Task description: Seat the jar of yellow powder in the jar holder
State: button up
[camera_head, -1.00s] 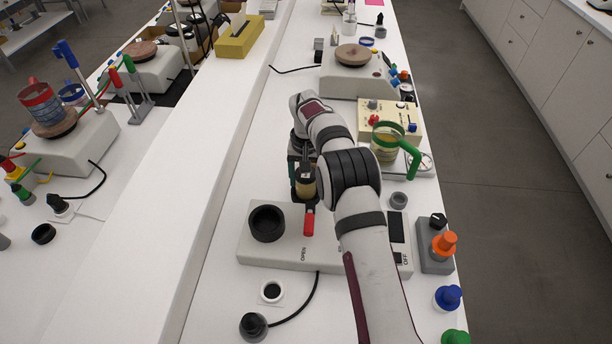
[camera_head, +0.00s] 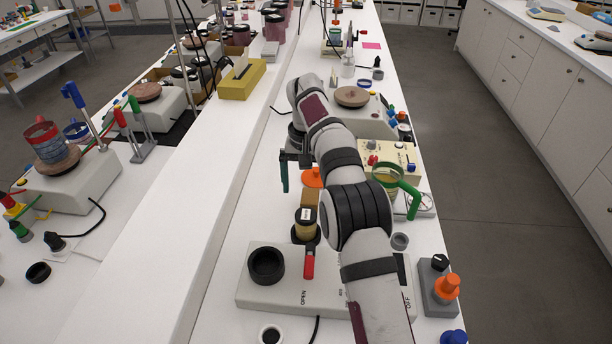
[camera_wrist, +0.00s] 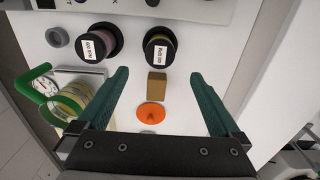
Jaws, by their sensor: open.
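The jar of yellow powder (camera_head: 305,228) stands upright on the white bench, just behind the white device base, with a dark lid and a pale label. It also shows at the top of the wrist view (camera_wrist: 159,48). My gripper (camera_head: 291,172) is open and empty, behind and above the jar; in the wrist view the jar lies beyond the fingertips (camera_wrist: 159,73), touching neither. A black round cup (camera_head: 266,264) on the left of the device base looks like the jar holder; its opening looks empty. A red lever (camera_head: 309,263) is beside it, near the word OPEN.
A second labelled jar with pinkish contents (camera_wrist: 98,44) stands left of the yellow one in the wrist view. A tan block (camera_wrist: 157,83) and an orange disc (camera_wrist: 151,115) lie between my fingers' lines of reach. A green-handled vessel (camera_head: 392,180) stands on the right.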

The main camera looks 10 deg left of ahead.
jog(key=shift+r, duration=1.55)
jog(key=s+d+r+m, duration=0.1)
jog(key=s+d+r, duration=0.4)
jog(key=s, duration=0.3)
jog(key=s+d+r+m, duration=0.1)
jog(key=s+d+r, duration=0.35)
jog(key=s, duration=0.35)
jog(key=s+d+f+m+y, duration=0.1)
jog(key=s+f, duration=0.3)
jog(key=s, duration=0.8)
jog(key=s+d+f+m, duration=0.2)
jog(key=s+f, duration=0.1)
jog(key=s, duration=0.9)
jog(key=shift+f+m+y, duration=0.3)
jog(key=shift+f+y, duration=0.1)
